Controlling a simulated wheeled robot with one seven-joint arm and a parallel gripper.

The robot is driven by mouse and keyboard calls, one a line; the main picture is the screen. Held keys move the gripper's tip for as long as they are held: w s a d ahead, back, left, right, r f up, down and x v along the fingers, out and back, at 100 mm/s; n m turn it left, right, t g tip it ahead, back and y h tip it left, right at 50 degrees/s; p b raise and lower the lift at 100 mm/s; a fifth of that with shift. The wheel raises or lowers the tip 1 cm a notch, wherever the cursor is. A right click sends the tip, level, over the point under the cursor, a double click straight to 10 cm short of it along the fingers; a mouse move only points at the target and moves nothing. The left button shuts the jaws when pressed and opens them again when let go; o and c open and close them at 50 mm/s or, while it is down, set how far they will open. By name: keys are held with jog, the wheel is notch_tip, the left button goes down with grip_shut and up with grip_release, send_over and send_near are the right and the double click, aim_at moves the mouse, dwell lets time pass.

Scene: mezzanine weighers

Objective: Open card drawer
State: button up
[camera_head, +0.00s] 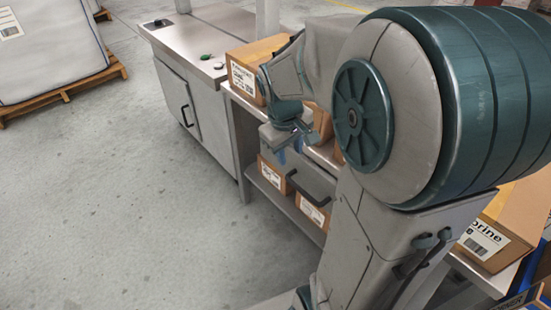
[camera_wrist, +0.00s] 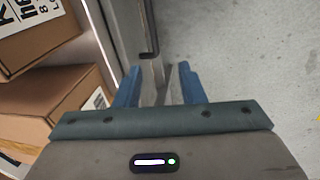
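A grey drawer front (camera_head: 318,176) sits under the bench top in the head view, with a dark bar handle (camera_head: 306,190) across it. I take this to be the card drawer; it looks shut. My gripper (camera_head: 289,152) is in front of the drawer's upper part, above the handle. In the wrist view my gripper (camera_wrist: 160,84) has its blue fingers spread apart, with nothing held. A grey panel edge shows between and beyond the fingers, with a dark handle (camera_wrist: 149,35) ahead of them. My arm hides part of the bench and drawer.
Cardboard boxes stand on the bench (camera_head: 246,78) and on the lower shelf (camera_head: 272,176). A grey cabinet (camera_head: 190,100) with a steel top adjoins at left. A pallet (camera_head: 70,90) with a white load stands far left. The floor in front is clear.

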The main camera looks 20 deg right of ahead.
aim_at(297, 186)
jog(key=shift+n, duration=0.3)
jog(key=b+x, duration=0.1)
jog(key=x, duration=0.5)
jog(key=b+x, duration=0.2)
jog(key=x, duration=0.3)
jog(key=w+b+x, duration=0.1)
jog(key=b+x, duration=0.1)
jog(key=x, duration=0.4)
jog(key=shift+d+f, duration=0.25)
jog(key=shift+d, duration=0.25)
grip_shut()
